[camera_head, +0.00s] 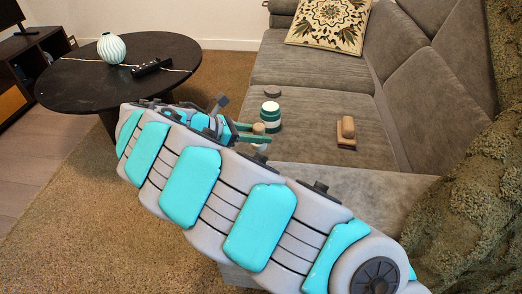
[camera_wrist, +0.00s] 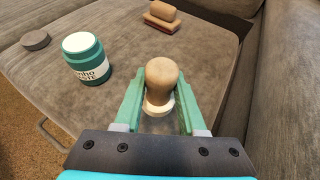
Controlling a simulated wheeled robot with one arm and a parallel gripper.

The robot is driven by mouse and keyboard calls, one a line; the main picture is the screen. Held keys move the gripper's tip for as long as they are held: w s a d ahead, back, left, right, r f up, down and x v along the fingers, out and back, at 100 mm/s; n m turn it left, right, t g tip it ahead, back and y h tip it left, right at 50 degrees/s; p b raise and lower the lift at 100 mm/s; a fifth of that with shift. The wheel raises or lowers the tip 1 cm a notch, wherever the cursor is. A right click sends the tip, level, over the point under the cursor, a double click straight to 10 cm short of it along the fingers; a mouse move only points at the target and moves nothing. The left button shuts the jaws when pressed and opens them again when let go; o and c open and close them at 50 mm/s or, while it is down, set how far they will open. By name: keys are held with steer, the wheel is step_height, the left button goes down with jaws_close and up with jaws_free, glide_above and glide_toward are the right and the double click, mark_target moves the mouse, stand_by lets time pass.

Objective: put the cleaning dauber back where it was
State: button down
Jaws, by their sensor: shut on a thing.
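The cleaning dauber (camera_wrist: 161,74), with a rounded wooden handle and a pale round base, stands upright between the two green fingers of my gripper (camera_wrist: 160,92) in the wrist view. The fingers are shut on it. In the head view my gripper (camera_head: 256,133) is over the near part of the grey sofa seat, with the dauber (camera_head: 259,128) partly hidden by the fingers. I cannot tell whether its base touches the seat.
A green and white paste jar (camera_wrist: 86,58) stands left of my gripper on the sofa (camera_head: 310,75). A dark round disc (camera_wrist: 36,40) lies beyond it. A wooden brush (camera_head: 347,130) lies to the right. A black table (camera_head: 75,85) stands left. Seat between jar and brush is clear.

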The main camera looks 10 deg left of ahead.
mark_target(259, 150)
steer(key=shift+f, duration=3.15)
steer(key=shift+f, duration=0.1)
steer(key=c, duration=0.5)
jaws_free()
steer(key=v, duration=1.2)
steer(key=shift+s, duration=0.1)
